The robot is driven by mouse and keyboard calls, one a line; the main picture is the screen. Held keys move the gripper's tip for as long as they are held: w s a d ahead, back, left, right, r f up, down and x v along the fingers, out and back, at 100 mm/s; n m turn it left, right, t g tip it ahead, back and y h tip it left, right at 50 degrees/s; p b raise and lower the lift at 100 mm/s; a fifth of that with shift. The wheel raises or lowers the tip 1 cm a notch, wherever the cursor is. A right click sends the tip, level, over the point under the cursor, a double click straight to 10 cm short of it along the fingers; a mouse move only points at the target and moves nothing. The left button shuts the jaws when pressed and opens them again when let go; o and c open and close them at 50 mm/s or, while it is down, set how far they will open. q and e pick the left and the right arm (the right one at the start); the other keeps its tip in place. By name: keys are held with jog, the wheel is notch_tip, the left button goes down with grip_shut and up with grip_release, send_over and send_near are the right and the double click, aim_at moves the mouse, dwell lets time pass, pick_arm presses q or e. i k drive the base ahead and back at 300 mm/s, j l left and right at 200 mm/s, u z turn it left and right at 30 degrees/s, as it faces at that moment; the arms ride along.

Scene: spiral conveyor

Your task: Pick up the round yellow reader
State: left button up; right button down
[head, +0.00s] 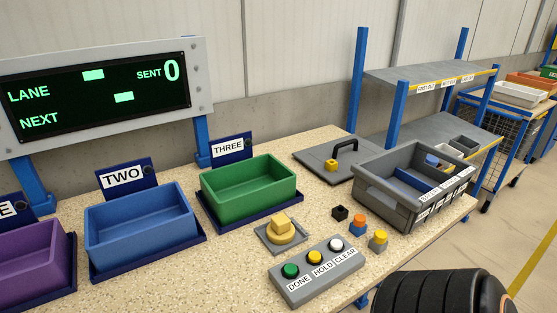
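The round yellow reader (284,235) sits on a small grey square plate on the speckled table, in front of the green bin. It has a round base with a smaller blocky yellow top. Nothing touches it from above. Neither of my grippers is in view. A dark ribbed part with an orange edge at the bottom right seems to be one of my arm links.
Behind the reader stand a green bin (250,184), a blue bin (141,226) and a purple bin (34,262). A button box (318,272) is in front. A grey divided crate (379,190), small blocks (358,227) and a handled lid (316,165) lie to the right.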

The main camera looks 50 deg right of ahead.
aim_at(280, 231)
jog(key=z, duration=1.7)
jog(key=l+u, duration=0.15)
jog(key=l, duration=0.45)
jog(key=k+l+u, duration=0.15)
jog(key=l, duration=0.45)
